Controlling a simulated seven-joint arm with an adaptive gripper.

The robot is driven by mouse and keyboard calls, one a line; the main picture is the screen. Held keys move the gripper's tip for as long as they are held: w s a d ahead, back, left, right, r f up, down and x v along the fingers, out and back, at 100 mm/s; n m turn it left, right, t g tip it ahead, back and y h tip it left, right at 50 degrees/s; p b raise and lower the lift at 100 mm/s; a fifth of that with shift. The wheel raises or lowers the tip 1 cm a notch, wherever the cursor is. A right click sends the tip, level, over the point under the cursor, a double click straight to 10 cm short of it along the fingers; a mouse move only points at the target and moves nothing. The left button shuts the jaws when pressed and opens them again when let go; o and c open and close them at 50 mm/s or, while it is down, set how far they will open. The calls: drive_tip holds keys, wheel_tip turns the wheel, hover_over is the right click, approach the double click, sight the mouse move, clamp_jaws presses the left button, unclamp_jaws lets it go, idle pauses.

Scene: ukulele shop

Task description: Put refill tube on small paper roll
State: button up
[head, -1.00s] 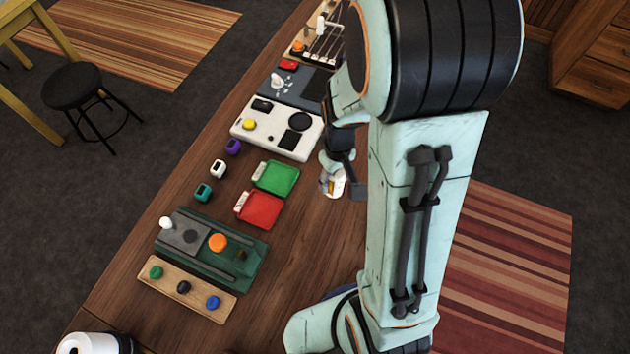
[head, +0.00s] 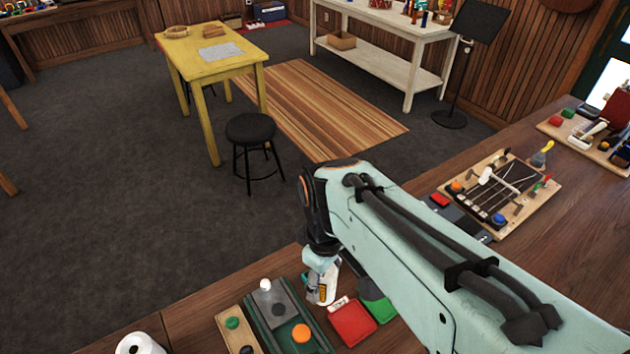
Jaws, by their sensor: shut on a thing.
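My gripper (head: 320,262) points down over the near workbench. It is shut on a white tube with a yellow and dark label (head: 327,287), which I take to be the refill tube. The fingertips are partly hidden, and the tube hangs upright near the red tray and the dark green board. A white paper roll (head: 141,345) stands at the bottom left, cut off by the picture edge, with its dark core hole facing up. The tube is well to the right of the roll and apart from it.
The dark green board (head: 262,325) with knobs, a wooden strip (head: 232,322), a red tray (head: 352,325) and a green tray (head: 379,309) lie around the tube. A wooden board with strings (head: 500,190) lies farther right. Bare wood shows beside the roll.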

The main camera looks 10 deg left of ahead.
drive_tip(key=s+a+r+n, duration=0.3)
drive_tip(key=s+a+n, duration=0.1)
drive_tip(key=s+a, duration=0.4)
drive_tip(key=s+a+r+n, duration=0.2)
drive_tip(key=s+a+n, duration=0.3)
drive_tip(key=s+a, duration=0.35)
hover_over(132, 350)
drive_tip(key=f, duration=0.6)
drive_tip(key=d+f, duration=0.1)
drive_tip(key=f, duration=0.1)
drive_tip(key=shift+s+f, duration=0.1)
drive_tip(key=shift+f, duration=0.3)
drive_tip(key=shift+a+f, duration=0.4)
drive_tip(key=shift+f, duration=1.6)
drive_tip(key=o, duration=1.1)
drive_tip(key=shift+f, duration=0.1)
drive_tip(key=shift+o, duration=0.2)
